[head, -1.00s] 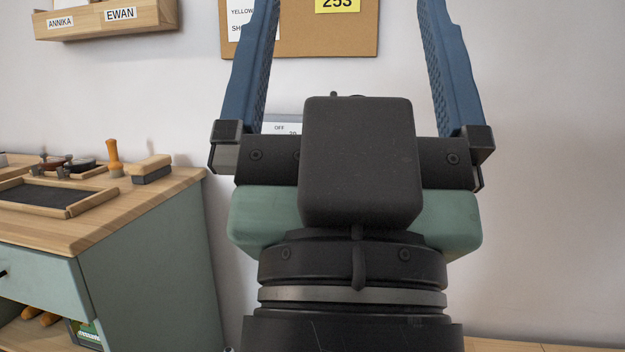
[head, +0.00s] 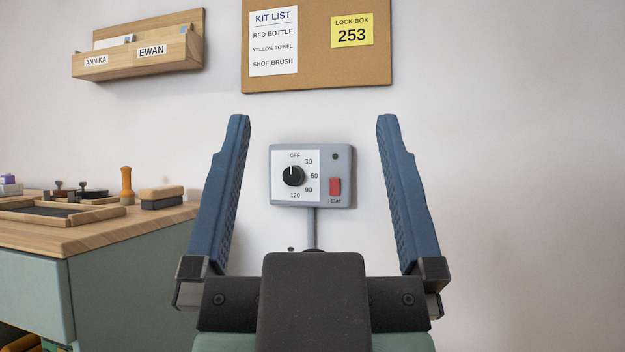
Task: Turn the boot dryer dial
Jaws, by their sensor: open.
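The boot dryer control box (head: 312,176) is mounted on the wall in the middle of the head view. Its black dial (head: 293,176) sits on a white face marked OFF, 30, 60, 90 and 120, and its pointer line points up at OFF. A red HEAT switch (head: 335,187) and a small dark lamp (head: 335,156) are to the right of the dial. My gripper (head: 312,132) is open and empty. In the picture its two blue fingers stand on either side of the box, and neither appears to touch it.
A green cabinet with a wooden top (head: 110,232) stands at the left, holding brushes and a tray. A wooden letter holder (head: 138,50) and a cork board (head: 317,80) hang on the wall above. The wall to the right is bare.

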